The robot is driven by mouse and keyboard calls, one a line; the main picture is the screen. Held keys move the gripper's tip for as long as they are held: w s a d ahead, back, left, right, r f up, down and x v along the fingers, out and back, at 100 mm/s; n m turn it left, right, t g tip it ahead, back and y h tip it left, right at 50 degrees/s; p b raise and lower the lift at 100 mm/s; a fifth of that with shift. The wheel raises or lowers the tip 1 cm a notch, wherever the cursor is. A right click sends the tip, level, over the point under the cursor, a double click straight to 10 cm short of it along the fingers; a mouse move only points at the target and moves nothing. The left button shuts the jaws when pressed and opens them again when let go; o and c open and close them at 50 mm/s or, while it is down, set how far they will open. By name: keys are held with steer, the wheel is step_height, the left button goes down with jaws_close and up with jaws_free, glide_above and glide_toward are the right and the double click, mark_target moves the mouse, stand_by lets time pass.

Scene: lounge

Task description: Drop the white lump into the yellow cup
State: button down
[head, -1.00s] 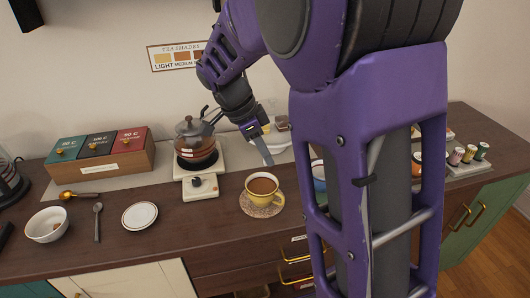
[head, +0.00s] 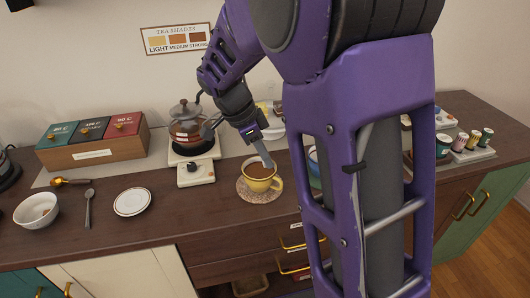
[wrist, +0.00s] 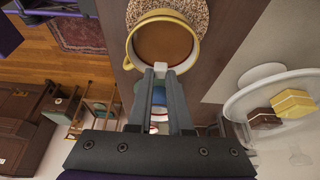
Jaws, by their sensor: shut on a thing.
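The yellow cup (head: 256,184) stands upright on a round woven coaster (head: 262,197) and holds brown liquid (wrist: 164,42). It also shows at the top of the wrist view (wrist: 129,50). My gripper (head: 267,162) is tilted down over the cup's back right rim. In the wrist view, my gripper's tips (wrist: 160,76) are shut on a small white lump (wrist: 160,66), seen at the cup's near rim. In the head view the lump is too small to tell from the fingertips.
A glass teapot (head: 190,128) stands on a white warmer (head: 196,175) left of the cup. A white saucer (head: 132,201), a spoon (head: 88,208) and a white bowl (head: 36,211) lie further left. Small cups (head: 472,141) stand at the right. The counter in front of the saucer is bare.

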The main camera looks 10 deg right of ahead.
steer(key=c, duration=0.8)
jaws_free()
steer(key=shift+o, duration=0.2)
steer(key=p+v, duration=0.2)
steer(key=v, duration=1.5)
steer(key=shift+r+p, duration=0.3)
steer(key=shift+p, duration=0.1)
